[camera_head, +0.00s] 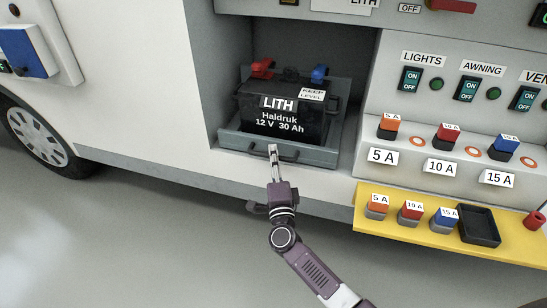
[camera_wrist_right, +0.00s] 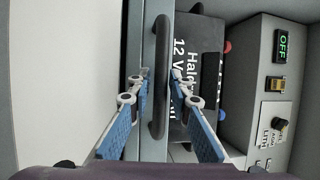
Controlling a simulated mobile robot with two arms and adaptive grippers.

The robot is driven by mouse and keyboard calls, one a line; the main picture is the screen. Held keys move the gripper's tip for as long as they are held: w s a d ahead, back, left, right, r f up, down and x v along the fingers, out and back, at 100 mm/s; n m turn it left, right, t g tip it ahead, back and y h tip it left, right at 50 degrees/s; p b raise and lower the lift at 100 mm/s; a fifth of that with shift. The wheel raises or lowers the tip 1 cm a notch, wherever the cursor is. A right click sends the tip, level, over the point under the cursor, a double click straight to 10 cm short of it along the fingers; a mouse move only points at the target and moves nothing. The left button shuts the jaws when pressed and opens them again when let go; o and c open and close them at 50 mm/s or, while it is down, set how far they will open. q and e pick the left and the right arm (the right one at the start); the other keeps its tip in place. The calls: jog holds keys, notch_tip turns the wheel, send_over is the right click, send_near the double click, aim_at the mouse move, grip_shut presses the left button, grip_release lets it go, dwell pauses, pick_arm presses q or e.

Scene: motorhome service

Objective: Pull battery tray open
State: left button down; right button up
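The grey battery tray (camera_head: 235,143) sits in the open compartment with a dark battery (camera_head: 290,124) labelled LITH on it. The tray front is near the compartment's front edge. A dark bar handle (camera_wrist_right: 160,75) runs along the tray front and shows clearly in the wrist view. My right gripper (camera_head: 272,150) is at the tray front. In the wrist view its two fingers (camera_wrist_right: 160,76) are on either side of the handle, apart, with small gaps to the bar. The gripper partly covers the handle in the head view. My left gripper is in neither view.
A yellow shelf (camera_head: 375,222) with fuses and a black bin (camera_head: 478,225) juts out to the right of my right arm. The switch and fuse panel (camera_head: 398,115) stands above it. The floor (camera_head: 130,230) at left is clear.

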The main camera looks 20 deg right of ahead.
jog(key=shift+c, duration=0.7)
grip_shut()
